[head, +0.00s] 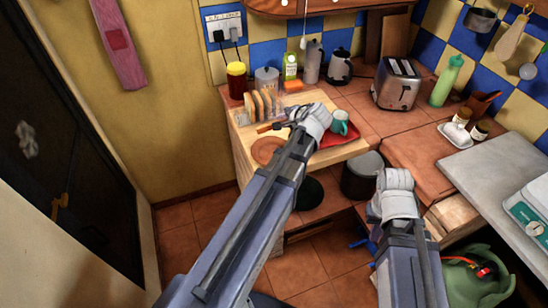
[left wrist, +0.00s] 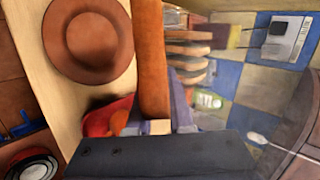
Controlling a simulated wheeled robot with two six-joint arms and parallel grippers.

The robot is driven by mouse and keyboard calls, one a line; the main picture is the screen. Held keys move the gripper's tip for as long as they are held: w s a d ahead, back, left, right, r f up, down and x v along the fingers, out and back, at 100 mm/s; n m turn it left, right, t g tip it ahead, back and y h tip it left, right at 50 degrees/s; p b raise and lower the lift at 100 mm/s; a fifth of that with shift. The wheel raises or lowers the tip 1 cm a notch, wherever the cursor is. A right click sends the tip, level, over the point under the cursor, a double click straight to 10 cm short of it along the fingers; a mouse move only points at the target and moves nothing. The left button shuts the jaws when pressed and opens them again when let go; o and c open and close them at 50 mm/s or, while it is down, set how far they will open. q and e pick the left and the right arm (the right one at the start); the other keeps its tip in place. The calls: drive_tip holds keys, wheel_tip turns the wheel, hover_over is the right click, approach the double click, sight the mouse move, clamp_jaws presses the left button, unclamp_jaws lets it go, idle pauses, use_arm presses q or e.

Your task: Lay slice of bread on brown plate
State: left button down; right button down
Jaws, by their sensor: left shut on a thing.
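The brown plate (head: 267,151) lies on the wooden counter, at its left front corner; it also shows, empty, in the left wrist view (left wrist: 88,42). My left gripper (head: 284,124) is shut on a slice of bread (head: 265,128), just behind and right of the plate. In the left wrist view the slice (left wrist: 151,60) is seen edge-on as a brown slab beside the plate, apart from it in the picture. Its height over the counter is hard to tell. My right gripper (head: 395,178) hangs farther right, in front of the counter; its fingers do not show clearly.
A rack with several bread slices (head: 262,103) stands behind the plate. A red tray (head: 343,140) with a teal cup (head: 340,121) is right of my left gripper. Jars, a kettle (head: 339,67) and a toaster (head: 397,84) stand farther back.

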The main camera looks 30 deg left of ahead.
use_arm(q)
wheel_tip(320, 180, down, 9)
drive_tip(key=b, duration=0.8)
drive_tip(key=shift+r, duration=0.1)
drive_tip(key=c, duration=1)
unclamp_jaws()
drive_tip(key=p+v, duration=0.4)
drive_tip(key=v, duration=0.2)
drive_tip(key=shift+r, duration=0.2)
drive_tip(key=shift+p+v, duration=0.55)
drive_tip(key=shift+v, duration=0.35)
drive_tip(key=shift+d+f, duration=0.1)
